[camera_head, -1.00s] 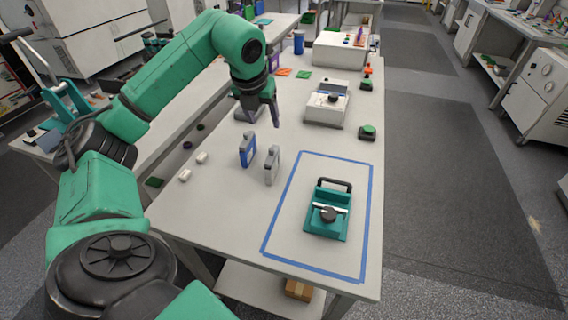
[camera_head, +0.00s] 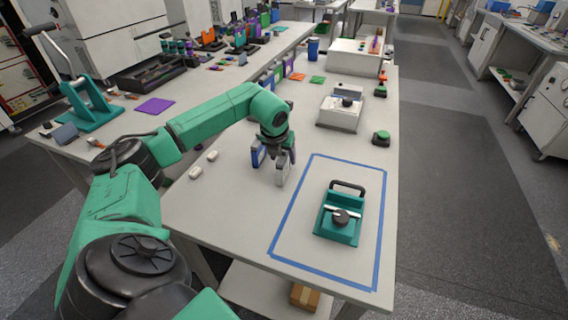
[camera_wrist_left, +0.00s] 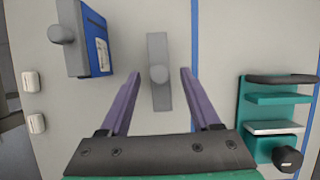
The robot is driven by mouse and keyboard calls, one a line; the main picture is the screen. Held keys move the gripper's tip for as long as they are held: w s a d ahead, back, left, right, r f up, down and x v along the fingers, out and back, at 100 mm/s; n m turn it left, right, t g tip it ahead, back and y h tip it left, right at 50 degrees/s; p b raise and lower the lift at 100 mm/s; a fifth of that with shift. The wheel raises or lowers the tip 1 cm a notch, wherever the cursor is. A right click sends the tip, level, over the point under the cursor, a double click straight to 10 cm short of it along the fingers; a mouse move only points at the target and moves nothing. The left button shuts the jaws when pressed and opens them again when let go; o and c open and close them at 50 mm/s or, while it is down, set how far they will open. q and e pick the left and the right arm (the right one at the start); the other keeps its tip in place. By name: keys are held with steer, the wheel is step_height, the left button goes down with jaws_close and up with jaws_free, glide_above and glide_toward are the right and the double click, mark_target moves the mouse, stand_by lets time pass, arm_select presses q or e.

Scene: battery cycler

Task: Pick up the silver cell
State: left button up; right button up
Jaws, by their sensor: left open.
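The silver cell (camera_head: 282,171) stands on the table just left of the blue tape outline. In the left wrist view the silver cell (camera_wrist_left: 158,72) is seen from above, between and slightly beyond the two fingers. My left gripper (camera_head: 277,158) is open and points down over it; the fingers also show in the left wrist view (camera_wrist_left: 160,88). I cannot tell whether a finger touches the cell. The blue cell (camera_head: 257,153) stands close by on the left, partly hidden by the gripper, and also shows in the wrist view (camera_wrist_left: 88,40). My right gripper is not in view.
A teal fixture with a black handle and knob (camera_head: 340,212) stands inside the blue tape outline (camera_head: 276,236). Two small white pieces (camera_head: 195,172) lie to the left. A white device (camera_head: 340,112) and a green button (camera_head: 381,137) are farther back. The taped area's front is clear.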

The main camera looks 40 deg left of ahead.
arm_select(q)
steer(key=shift+x, duration=1.55)
steer(key=shift+r, duration=0.15)
jaws_close()
steer(key=shift+w, duration=0.1)
